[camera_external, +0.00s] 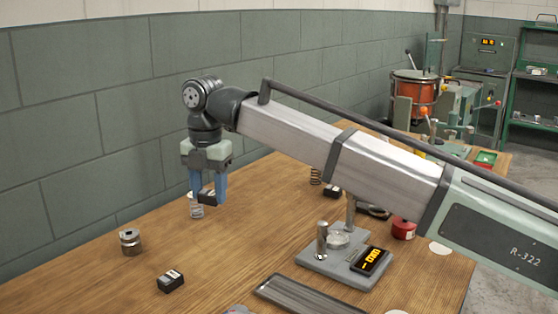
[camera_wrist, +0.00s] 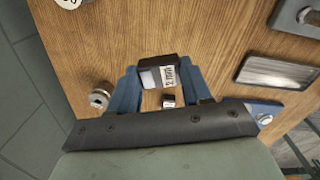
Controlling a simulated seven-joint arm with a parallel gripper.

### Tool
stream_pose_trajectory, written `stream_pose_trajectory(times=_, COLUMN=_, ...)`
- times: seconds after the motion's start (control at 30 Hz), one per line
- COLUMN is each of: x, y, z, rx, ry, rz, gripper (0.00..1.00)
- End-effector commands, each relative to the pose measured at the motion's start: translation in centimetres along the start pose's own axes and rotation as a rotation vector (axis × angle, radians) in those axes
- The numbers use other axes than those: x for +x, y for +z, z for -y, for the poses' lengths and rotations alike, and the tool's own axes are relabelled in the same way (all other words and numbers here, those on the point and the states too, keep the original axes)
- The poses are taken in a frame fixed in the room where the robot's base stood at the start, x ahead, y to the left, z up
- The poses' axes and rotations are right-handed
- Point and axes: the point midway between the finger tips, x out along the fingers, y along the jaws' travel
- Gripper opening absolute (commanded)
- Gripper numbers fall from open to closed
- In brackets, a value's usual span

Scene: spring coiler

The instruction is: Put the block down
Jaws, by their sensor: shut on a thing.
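My gripper (camera_external: 207,188) has two blue fingers and points down over the left part of the wooden table. It is shut on a black block (camera_external: 207,197), which is held above the table between the fingertips. In the wrist view the same block (camera_wrist: 157,62) shows a white label with dark print and a grey patch, between the blue fingers (camera_wrist: 160,80).
A pale spring (camera_external: 195,211) stands just below the gripper. A metal cylinder (camera_external: 131,242) stands to the left. Another dark block (camera_external: 333,191) and spring (camera_external: 315,175) are farther back. Bare wood lies between.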

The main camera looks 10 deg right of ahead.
Motion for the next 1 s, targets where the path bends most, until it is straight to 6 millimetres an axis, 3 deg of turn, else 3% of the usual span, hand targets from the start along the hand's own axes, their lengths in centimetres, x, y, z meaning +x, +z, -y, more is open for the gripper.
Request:
stream_pose_trajectory(times=0.03, x=0.0, y=-1.4, z=0.3, rx=-0.014, ry=0.001, rz=0.0, gripper=0.09)
stream_pose_trajectory(times=0.2, x=0.1, y=-4.6, z=1.7, rx=0.013, ry=0.0, rz=0.0, gripper=0.09)
stream_pose_trajectory(times=0.73, x=0.6, y=-4.6, z=2.6, rx=0.302, ry=-0.012, rz=0.0, gripper=0.09)
stream_pose_trajectory(times=1.0, x=4.4, y=-4.6, z=2.7, rx=0.305, ry=-0.013, rz=0.0, gripper=0.09)
